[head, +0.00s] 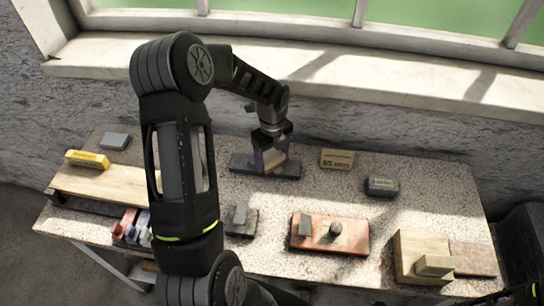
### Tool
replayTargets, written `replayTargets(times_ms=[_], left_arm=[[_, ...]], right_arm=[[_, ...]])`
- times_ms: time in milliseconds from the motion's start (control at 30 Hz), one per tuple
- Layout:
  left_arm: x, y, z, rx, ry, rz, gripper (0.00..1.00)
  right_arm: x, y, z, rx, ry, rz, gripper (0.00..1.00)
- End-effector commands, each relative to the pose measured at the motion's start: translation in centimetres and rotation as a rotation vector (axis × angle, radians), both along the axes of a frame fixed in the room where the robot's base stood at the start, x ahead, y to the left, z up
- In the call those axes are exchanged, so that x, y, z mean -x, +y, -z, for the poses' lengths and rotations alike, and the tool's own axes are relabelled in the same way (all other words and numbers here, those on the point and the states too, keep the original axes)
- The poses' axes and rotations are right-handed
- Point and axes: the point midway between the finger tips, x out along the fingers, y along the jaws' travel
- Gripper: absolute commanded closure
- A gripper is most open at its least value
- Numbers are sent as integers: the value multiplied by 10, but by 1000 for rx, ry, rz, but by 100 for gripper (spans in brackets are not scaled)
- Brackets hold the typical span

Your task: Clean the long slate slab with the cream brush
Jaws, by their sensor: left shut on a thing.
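The long slate slab (290,172), dark grey, lies near the back middle of the speckled table. My left gripper (271,146) points down over its middle and is shut on the cream brush (275,160). The brush is a small pale block, partly hidden by the fingers, with a darker side to the left. It is tilted and low over the slab; I cannot tell whether it touches. Both ends of the slab show. My right gripper is not in view.
My left arm hides part of the table's left half. A cream box (337,158) and dark block (381,187) stand to the right. A reddish slab (350,235) and wooden block (417,248) lie in front.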

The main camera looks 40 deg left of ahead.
Motion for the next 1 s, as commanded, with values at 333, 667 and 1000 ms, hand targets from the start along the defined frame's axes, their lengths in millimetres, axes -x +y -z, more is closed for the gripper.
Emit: replayTargets(times_ms=[333, 667, 1000], left_arm=[[-19, -6, -1, 0, 0, 0, 60], [-20, -6, -1, 0, 0, 0, 60], [-38, -11, 0, 0, 0, 1, 60]], right_arm=[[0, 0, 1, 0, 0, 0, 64], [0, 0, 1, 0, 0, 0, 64], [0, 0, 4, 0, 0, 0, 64]])
